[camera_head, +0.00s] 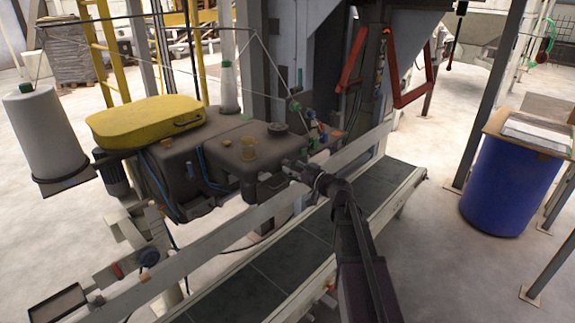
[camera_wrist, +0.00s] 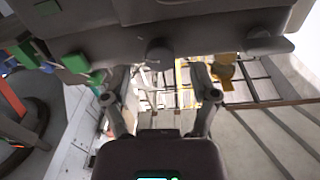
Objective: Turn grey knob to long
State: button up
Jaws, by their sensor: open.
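The dark grey-brown sewing machine body (camera_head: 210,155) stands beside the conveyor in the head view. My gripper (camera_head: 291,169) is at the machine's near right end, where it covers part of that face. In the wrist view my gripper (camera_wrist: 162,74) is open, with its two fingers spread and nothing between them. A round grey knob (camera_wrist: 160,49) sticks out from the machine's underside edge in that view, between and just beyond the fingertips. I cannot tell whether the fingers touch it. No "long" mark or pointer is readable, so the knob's setting cannot be told.
The conveyor (camera_head: 290,252) with its pale side rail runs below my arm. A yellow cover (camera_head: 145,122) lies on the machine, and a white thread cone (camera_head: 42,130) stands at left. A blue barrel (camera_head: 510,185) stands at right.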

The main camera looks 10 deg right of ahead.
jog(key=shift+x, duration=1.4)
grip_shut()
